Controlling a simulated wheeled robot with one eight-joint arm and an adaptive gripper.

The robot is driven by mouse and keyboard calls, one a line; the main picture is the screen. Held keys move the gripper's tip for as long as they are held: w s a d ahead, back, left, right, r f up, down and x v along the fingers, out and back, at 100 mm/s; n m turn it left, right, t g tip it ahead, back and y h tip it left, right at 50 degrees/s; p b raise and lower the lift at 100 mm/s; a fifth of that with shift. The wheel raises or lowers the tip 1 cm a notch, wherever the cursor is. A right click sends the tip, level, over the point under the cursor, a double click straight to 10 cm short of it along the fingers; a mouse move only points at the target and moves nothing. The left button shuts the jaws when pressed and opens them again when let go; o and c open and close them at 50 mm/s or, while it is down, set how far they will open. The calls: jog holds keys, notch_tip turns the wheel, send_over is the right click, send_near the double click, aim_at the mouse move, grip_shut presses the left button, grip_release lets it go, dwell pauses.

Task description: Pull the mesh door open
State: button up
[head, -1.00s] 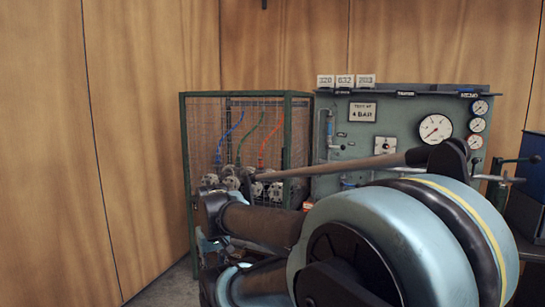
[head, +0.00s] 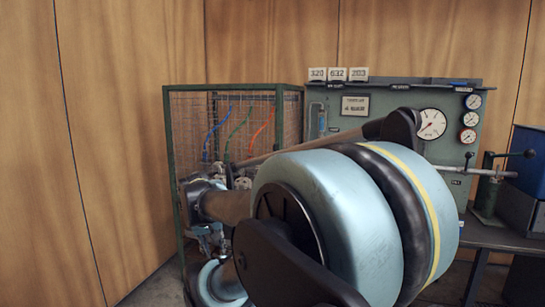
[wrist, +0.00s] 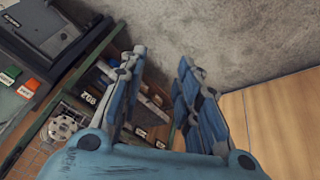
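The mesh door (head: 190,125) is the green-framed wire front of a tall cage left of centre in the head view. It looks shut or nearly so; its lower part is hidden behind my arm. In the wrist view my gripper (wrist: 158,72) is open, its two blue fingers well apart. A green frame bar (wrist: 75,92) runs diagonally left of the fingers. Parts with number labels show beyond and between them. I see no finger touching the door, and cannot tell whether a frame edge lies between them. In the head view the fingers are not clearly visible.
Blue, green and red hoses (head: 238,130) hang inside the cage. A gauge panel (head: 360,130) stands to its right, with a lever bench (head: 490,205) farther right. Wooden walls (head: 90,130) close in the left and back. The wrist view shows bare grey floor (wrist: 240,40).

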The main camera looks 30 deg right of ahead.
jog(key=w+d+r+m+t+h, duration=0.3)
jog(key=w+d+r+m+h, duration=0.3)
jog(key=w+d+r, duration=0.5)
jog(key=w+d+r+m+t+h, duration=0.35)
jog(key=w+d+r+h, duration=0.45)
jog(key=d, duration=0.5)
jog(key=w+d, duration=0.4)
jog(key=d, duration=0.3)
jog(key=w+d+y, duration=0.1)
jog(key=w+d, duration=0.3)
jog(key=d, duration=0.4)
jog(key=shift+d+r+g, duration=0.15)
jog(key=shift+r+g, duration=0.25)
jog(key=shift+g, duration=0.05)
grip_shut()
